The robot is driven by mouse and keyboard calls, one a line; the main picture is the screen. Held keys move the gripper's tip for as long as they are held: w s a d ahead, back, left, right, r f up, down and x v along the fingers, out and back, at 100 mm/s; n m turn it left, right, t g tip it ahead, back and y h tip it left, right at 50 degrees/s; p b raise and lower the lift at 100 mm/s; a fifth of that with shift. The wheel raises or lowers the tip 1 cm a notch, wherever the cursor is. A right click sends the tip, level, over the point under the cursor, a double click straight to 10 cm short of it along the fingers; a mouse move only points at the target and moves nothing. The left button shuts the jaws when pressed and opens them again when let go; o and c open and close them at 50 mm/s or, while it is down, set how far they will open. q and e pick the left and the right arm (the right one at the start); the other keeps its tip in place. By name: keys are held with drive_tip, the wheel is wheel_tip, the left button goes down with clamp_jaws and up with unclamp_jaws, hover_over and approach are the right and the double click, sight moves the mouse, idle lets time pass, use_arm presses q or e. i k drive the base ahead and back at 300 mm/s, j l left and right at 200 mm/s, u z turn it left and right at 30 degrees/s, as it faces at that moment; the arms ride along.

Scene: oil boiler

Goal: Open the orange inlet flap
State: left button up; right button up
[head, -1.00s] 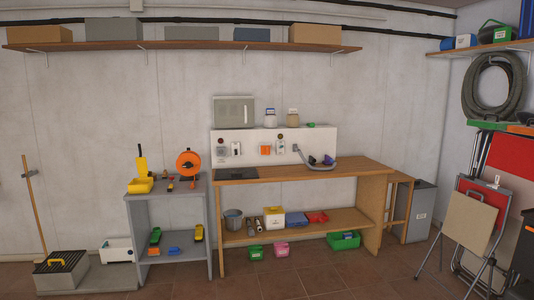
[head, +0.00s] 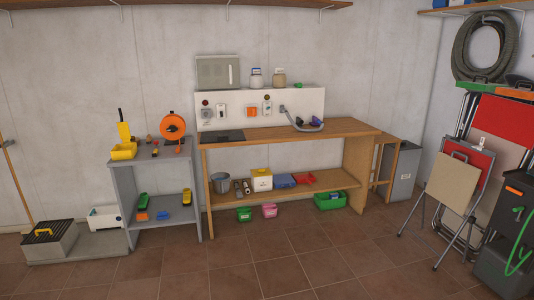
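A small orange square (head: 251,112) is on the white panel (head: 300,103) at the back of the wooden workbench. It looks like the orange inlet flap, but it is too small to tell for sure or to see whether it is shut. White fittings (head: 222,110) sit to its left, and another white fitting (head: 267,107) sits to its right. Neither of my grippers is in view.
The workbench (head: 350,128) has a grey hose (head: 306,128) on top and bins beneath. A grey cart (head: 150,165) stands to its left. Folded chairs (head: 452,190) and a dark unit (head: 508,225) are at right. The tiled floor (head: 270,265) in front is clear.

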sight(251, 111)
drive_tip(key=i, duration=3.8)
